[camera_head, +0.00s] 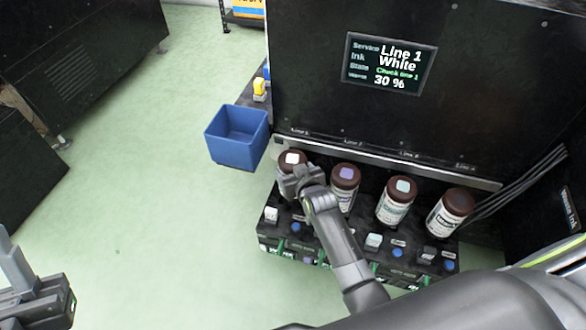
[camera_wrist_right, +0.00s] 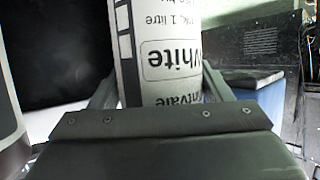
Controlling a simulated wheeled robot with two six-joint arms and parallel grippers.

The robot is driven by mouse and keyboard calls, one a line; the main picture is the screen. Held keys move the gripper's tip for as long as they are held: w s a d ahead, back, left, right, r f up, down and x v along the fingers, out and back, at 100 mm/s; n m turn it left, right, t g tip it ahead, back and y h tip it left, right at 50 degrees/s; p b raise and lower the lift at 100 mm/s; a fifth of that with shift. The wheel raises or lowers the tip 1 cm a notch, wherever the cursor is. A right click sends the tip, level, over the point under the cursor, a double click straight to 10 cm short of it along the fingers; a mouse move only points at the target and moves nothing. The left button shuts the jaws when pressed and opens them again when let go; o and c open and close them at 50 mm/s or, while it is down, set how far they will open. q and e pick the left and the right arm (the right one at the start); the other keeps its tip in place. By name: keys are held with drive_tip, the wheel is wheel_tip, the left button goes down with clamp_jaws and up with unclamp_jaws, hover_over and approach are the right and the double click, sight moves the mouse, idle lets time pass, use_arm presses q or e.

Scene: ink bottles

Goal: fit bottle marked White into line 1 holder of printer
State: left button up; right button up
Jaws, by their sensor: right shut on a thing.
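The bottle marked White (camera_wrist_right: 165,60) fills the middle of the right wrist view, its label upside down, between the two fingers. In the head view its brown cap with a white square (camera_head: 292,158) shows above the leftmost place of the holder row (camera_head: 330,252). My right gripper (camera_head: 300,180) is shut on this bottle and hides its lower part, so I cannot tell whether it is seated. The printer screen (camera_head: 390,62) reads Line 1, White, 30 %. My left gripper (camera_head: 38,295) is at the lower left, away from the bottles and partly cut off.
Three other brown-capped bottles stand to the right: one with a purple square (camera_head: 345,180), one with a pale green square (camera_head: 397,200), one plain-capped (camera_head: 450,212). A blue bin (camera_head: 238,138) is left of the row. Open floor lies left.

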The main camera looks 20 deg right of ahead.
drive_tip(key=shift+f, duration=0.25)
drive_tip(key=o, duration=1.2)
drive_tip(key=shift+o, duration=1)
drive_tip(key=shift+f, duration=0.15)
